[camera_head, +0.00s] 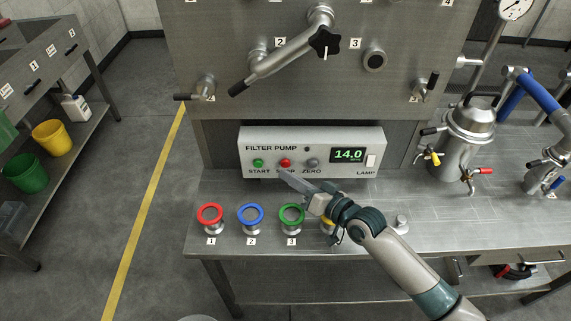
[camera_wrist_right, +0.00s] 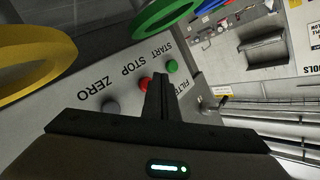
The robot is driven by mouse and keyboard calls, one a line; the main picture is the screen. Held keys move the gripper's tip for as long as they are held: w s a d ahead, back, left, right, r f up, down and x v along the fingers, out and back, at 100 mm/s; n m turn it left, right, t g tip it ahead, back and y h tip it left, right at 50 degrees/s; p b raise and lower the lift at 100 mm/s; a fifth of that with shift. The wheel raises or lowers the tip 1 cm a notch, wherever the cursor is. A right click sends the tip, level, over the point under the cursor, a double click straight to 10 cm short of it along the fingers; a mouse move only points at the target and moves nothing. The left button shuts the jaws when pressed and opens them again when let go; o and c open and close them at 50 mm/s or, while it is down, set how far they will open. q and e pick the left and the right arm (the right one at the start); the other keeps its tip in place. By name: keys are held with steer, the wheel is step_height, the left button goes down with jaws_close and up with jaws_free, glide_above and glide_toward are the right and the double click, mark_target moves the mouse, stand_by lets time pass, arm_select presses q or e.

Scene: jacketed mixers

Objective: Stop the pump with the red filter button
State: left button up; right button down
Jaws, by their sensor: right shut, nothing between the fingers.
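The filter pump box (camera_head: 330,142) stands on the steel bench and its display (camera_head: 348,155) reads 14.0. Its red STOP button (camera_head: 285,162) sits between the green START button (camera_head: 258,162) and the grey ZERO button (camera_head: 312,163). My right gripper (camera_head: 284,174) is shut and empty, its tips just below and in front of the red button, covering part of the STOP label. In the right wrist view the shut fingers (camera_wrist_right: 160,84) overlap one side of the red button (camera_wrist_right: 144,83); I cannot tell whether they touch it. My left gripper is not in view.
Red (camera_head: 210,214), blue (camera_head: 250,214) and green (camera_head: 291,214) rings on short stands line the bench front; a yellow one (camera_head: 327,224) is partly behind my right arm. A steel vessel (camera_head: 468,135) stands right.

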steer(key=shift+s+p, duration=1.3)
steer(key=shift+s, duration=1.1)
